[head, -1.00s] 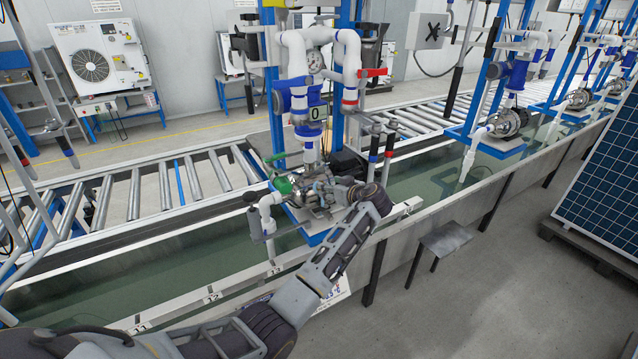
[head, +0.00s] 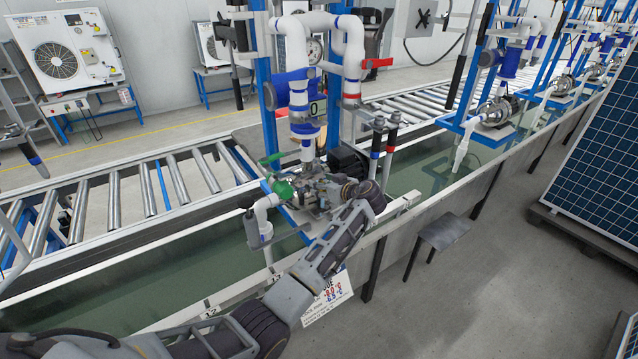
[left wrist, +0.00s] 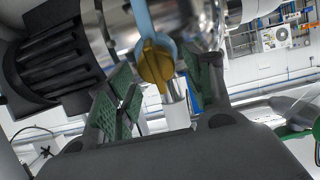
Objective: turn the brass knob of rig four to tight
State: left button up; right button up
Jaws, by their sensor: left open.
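The brass knob (left wrist: 157,65) shows in the left wrist view, below a pale blue ring and in front of shiny round metal parts of the pump. My left gripper (left wrist: 158,90) is open, with a green-padded finger on each side of the knob; I cannot tell whether either finger touches it. In the head view my left gripper (head: 325,188) is at the pump unit (head: 312,192) of the near rig, and the knob cannot be made out there. No number that marks this rig as four is readable. My right gripper is not in view.
A water trough (head: 110,290) runs beneath, with a roller conveyor (head: 115,200) behind. A small stool (head: 443,232) and solar panel (head: 590,160) stand right; floor between is clear.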

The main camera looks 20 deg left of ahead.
pick_arm(q)
jog(key=shift+w, duration=0.1)
dwell(0.3)
jog(key=shift+c, duration=0.5)
jog(key=c, duration=0.8)
jog(key=shift+c, duration=0.2)
